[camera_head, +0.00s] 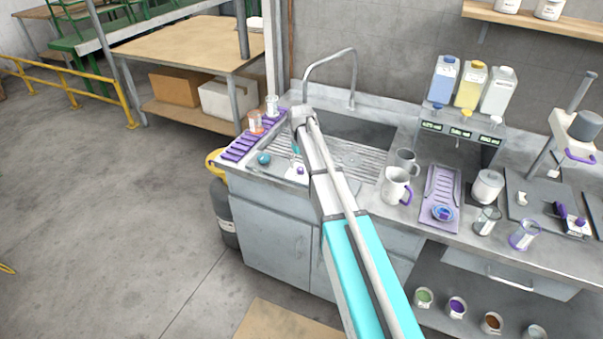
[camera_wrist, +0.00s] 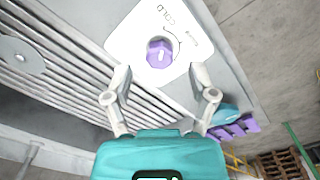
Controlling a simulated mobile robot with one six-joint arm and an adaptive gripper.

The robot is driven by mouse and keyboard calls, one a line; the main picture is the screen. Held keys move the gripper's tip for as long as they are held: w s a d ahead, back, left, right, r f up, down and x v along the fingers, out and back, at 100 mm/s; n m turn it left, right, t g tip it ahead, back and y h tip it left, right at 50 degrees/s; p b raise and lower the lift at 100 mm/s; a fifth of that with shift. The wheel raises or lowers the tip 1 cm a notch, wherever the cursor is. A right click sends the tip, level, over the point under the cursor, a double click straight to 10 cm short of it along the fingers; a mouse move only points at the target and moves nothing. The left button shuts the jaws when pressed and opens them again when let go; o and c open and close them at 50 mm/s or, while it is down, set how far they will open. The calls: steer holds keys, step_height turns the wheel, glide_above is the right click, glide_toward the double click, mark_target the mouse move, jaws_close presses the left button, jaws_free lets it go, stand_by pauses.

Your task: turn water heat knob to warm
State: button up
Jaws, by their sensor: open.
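The water heat knob is a purple faceted knob (camera_wrist: 159,53) on a white plate (camera_wrist: 125,42) marked COLD, with a curved mark and a second word too small to read. My gripper (camera_wrist: 160,74) is open in the wrist view, with its two fingertips apart over the plate's near edge, one to each side of the knob. The knob is not gripped, and I cannot tell whether a finger touches the plate. In the head view the knob (camera_head: 300,170) shows small on the counter beside the sink, and my arm hides much of my gripper.
The sink's ribbed drainboard (camera_wrist: 62,75) lies left of the plate in the wrist view. A teal round object (camera_head: 264,158) and a purple rack (camera_head: 240,147) lie on the counter's left end. Mugs (camera_head: 397,186) and a tall faucet (camera_head: 352,80) stand nearby.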

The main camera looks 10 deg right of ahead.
mark_target(300, 170)
steer(key=shift+f+b, duration=1.15)
steer(key=shift+f, duration=0.25)
steer(key=c, duration=1)
steer(key=shift+d, duration=0.2)
jaws_close()
steer(key=shift+a, duration=0.15)
